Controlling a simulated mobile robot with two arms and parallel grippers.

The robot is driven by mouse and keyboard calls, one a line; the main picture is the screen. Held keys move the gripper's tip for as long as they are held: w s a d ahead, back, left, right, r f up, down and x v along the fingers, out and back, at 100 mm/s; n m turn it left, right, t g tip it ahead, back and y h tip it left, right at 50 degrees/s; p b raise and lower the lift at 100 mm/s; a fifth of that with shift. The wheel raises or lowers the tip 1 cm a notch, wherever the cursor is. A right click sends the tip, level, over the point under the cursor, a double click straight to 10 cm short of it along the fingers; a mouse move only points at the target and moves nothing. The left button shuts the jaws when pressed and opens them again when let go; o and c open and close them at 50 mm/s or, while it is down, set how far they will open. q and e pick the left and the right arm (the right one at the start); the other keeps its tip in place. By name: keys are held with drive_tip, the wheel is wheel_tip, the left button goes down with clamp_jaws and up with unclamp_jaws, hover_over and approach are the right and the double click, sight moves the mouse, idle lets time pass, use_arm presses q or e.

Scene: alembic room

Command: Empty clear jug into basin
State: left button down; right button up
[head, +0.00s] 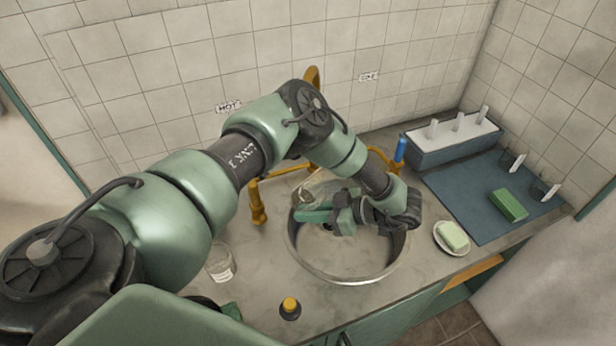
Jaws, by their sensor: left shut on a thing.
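The round metal basin (372,257) is set in the grey counter at the middle of the head view. My left gripper (318,214) is above the basin's left rear part, shut on the clear jug (311,191). The jug shows as a faint see-through shape behind the green fingers, over the basin's back left rim. It looks tilted, but the gripper hides much of it. I cannot tell how much liquid it holds.
A clear labelled jar (220,264) and a dark bottle with a yellow cap (290,308) stand left of the basin. Orange pipes (258,203) rise behind it. To the right are a soap dish (452,238), a blue mat (462,205) with a green block (509,204), and a rack (450,150).

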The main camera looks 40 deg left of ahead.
use_arm(q)
wheel_tip(320, 180, up, 2)
drive_tip(key=h+p, duration=0.1)
drive_tip(key=t+h+p, duration=0.1)
drive_tip(key=p, duration=0.1)
drive_tip(key=h+p, duration=0.1)
drive_tip(key=p, duration=0.1)
drive_tip(key=shift+a+r+h, duration=0.15)
drive_tip(key=shift+r+h, duration=0.1)
drive_tip(key=shift+h, duration=0.05)
drive_tip(key=shift+f+t+h, duration=0.25)
drive_tip(key=shift+t+h, duration=0.15)
drive_tip(key=shift+h, duration=0.6)
drive_tip(key=shift+r+t+h, duration=0.35)
drive_tip(key=shift+t+h, duration=0.35)
drive_tip(key=shift+h, duration=0.2)
use_arm(e)
wheel_tip(320, 180, up, 7)
drive_tip(key=shift+f, duration=0.2)
use_arm(q)
drive_tip(key=shift+d, duration=0.2)
drive_tip(key=w+d+f+b, duration=0.4)
drive_tip(key=d+f+b, duration=0.2)
drive_tip(key=d+b, duration=0.2)
drive_tip(key=shift+w+d+b, duration=0.25)
drive_tip(key=shift+d+b, duration=0.05)
drive_tip(key=shift+b, duration=0.15)
use_arm(e)
wheel_tip(320, 180, down, 9)
